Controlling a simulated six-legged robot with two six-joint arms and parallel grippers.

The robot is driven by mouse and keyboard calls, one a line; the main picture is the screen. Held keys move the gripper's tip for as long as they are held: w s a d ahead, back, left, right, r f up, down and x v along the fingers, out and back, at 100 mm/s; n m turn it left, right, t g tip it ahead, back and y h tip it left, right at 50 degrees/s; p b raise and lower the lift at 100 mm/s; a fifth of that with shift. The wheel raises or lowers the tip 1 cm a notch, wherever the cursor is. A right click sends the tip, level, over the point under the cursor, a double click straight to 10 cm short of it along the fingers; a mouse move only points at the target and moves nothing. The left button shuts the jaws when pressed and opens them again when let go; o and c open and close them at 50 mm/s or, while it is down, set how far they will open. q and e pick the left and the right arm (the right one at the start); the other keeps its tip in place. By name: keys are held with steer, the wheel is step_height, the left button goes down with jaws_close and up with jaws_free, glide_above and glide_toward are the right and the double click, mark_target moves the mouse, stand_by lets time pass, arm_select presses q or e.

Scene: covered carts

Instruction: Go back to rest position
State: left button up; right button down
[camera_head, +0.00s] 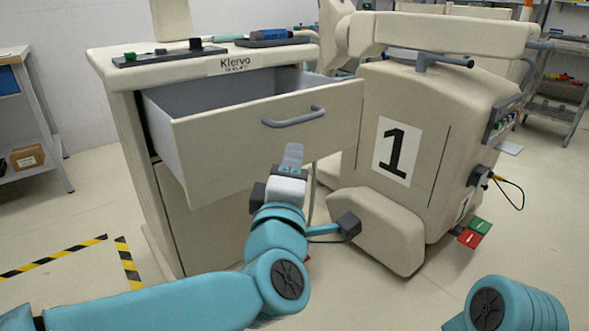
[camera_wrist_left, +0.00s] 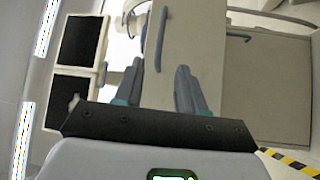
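My left gripper (camera_head: 293,157) is in front of the open drawer (camera_head: 240,120) of the beige cart (camera_head: 175,72). In the left wrist view the left gripper (camera_wrist_left: 160,84) has its two fingers apart with nothing between them. The drawer's grey handle (camera_head: 294,117) is beyond the fingertips, and it also shows in the left wrist view (camera_wrist_left: 162,27). The gripper appears apart from the handle. The drawer is pulled out and its visible inside looks empty. Only a teal link of my right arm shows at the lower right of the head view; the right gripper is out of view.
A large beige machine marked 1 (camera_head: 398,150) stands right of the cart, with pedals (camera_head: 474,232) on the floor. Shelves stand at the left (camera_head: 35,120) and far right (camera_head: 555,90). Yellow-black tape (camera_head: 55,258) marks the floor at left. Open floor lies at front right.

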arm_select(q)
steer(key=shift+s, duration=0.1)
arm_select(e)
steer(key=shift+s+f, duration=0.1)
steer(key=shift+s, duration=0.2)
arm_select(q)
steer(key=a+f+m+g+p, duration=0.4)
steer(key=f+p, duration=0.3)
steer(key=p, duration=0.4)
steer(key=a+f+m+g+p, duration=0.45)
steer(key=f+p, duration=0.25)
steer(key=p, duration=0.4)
steer(key=s+a+f+m+g+p, duration=0.2)
steer(key=s+g+p, duration=0.3)
steer(key=s, duration=0.8)
steer(key=s+a+f+m+g+p, duration=0.1)
steer(key=s+a+g+p, duration=0.3)
steer(key=s+p, duration=0.8)
steer(key=shift+s+f+m+g, duration=0.35)
steer(key=shift+s+f+g, duration=0.1)
steer(key=shift+g, duration=0.2)
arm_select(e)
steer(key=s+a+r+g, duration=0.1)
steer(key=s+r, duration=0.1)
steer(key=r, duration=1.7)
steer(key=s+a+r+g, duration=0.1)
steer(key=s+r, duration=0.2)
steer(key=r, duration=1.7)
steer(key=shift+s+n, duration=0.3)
